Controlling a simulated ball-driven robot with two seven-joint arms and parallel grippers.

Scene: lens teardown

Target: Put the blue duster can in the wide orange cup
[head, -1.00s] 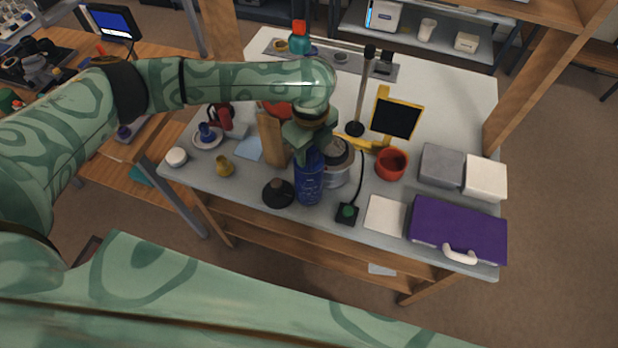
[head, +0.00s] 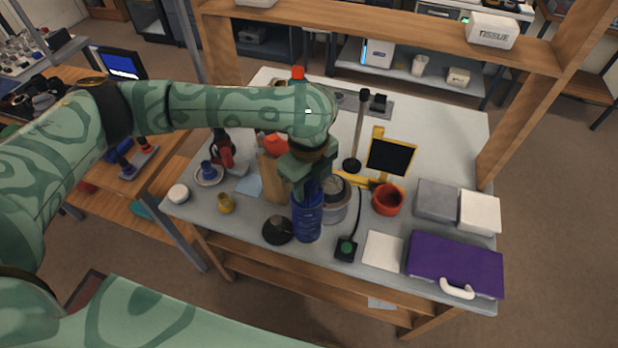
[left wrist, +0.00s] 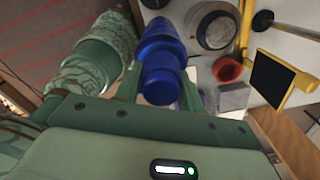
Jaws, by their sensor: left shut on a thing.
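The blue duster can (head: 307,222) stands upright in the head view at the front of the bench, beside a black cone-shaped thing. My left gripper (head: 308,182) is shut on its upper part from above. In the left wrist view the can (left wrist: 160,75) lies between the fingers. I cannot tell whether its base touches the bench. The wide orange cup (head: 388,199), reddish orange and open at the top, stands to the right of the can. It also shows in the left wrist view (left wrist: 228,69), and looks empty. My right gripper is not in view.
A grey round pot (head: 337,205) stands close behind the can. A green-buttoned switch (head: 346,248) with a cable lies between can and cup. A small black board on a yellow stand (head: 389,157) is behind the cup. Grey block (head: 437,198) and purple case (head: 455,265) are right.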

